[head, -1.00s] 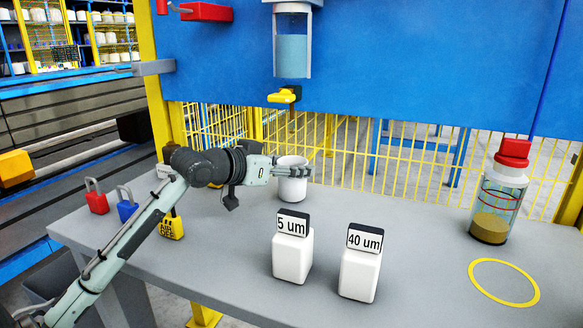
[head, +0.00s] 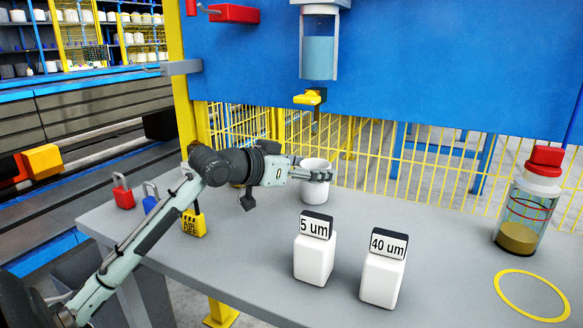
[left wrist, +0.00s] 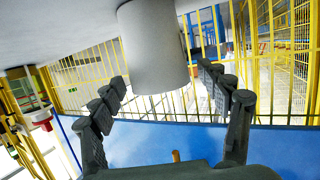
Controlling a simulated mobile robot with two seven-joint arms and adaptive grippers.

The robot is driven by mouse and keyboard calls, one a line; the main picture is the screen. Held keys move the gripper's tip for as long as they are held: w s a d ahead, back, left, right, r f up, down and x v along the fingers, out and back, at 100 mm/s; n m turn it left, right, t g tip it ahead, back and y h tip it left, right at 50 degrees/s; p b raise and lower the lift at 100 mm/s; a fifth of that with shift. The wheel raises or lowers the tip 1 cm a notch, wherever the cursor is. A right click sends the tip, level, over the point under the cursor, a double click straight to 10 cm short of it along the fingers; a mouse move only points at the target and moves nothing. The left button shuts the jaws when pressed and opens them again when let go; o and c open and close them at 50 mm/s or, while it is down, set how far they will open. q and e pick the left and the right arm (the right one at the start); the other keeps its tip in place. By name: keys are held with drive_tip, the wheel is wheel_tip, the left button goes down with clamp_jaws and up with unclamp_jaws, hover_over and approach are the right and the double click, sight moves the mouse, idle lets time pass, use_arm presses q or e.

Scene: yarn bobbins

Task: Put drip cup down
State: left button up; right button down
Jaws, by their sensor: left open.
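The white drip cup (head: 313,191) stands upright on the grey table (head: 255,262), below the filter bowl (head: 320,58) on the blue panel. My left gripper (head: 318,174) is at the cup's upper part, its fingers reaching across it from the left. In the left wrist view, upside down, the cup (left wrist: 152,45) sits between the two spread fingers of the left gripper (left wrist: 162,78). My right gripper is not in view.
Two white blocks labelled 5 um (head: 314,262) and 40 um (head: 383,279) stand in front of the cup. Padlocks, including a yellow one (head: 194,223), are at left. A red-capped jar (head: 522,215) and yellow ring (head: 530,295) are at right. A yellow valve handle (head: 308,98) hangs above.

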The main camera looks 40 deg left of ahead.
use_arm(q)
drive_tip(key=v, duration=1)
drive_tip(key=shift+s, duration=0.4)
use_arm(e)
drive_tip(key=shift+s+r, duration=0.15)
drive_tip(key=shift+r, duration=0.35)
use_arm(q)
drive_tip(key=shift+a+r, duration=0.1)
drive_tip(key=shift+c, duration=0.6)
idle(0.4)
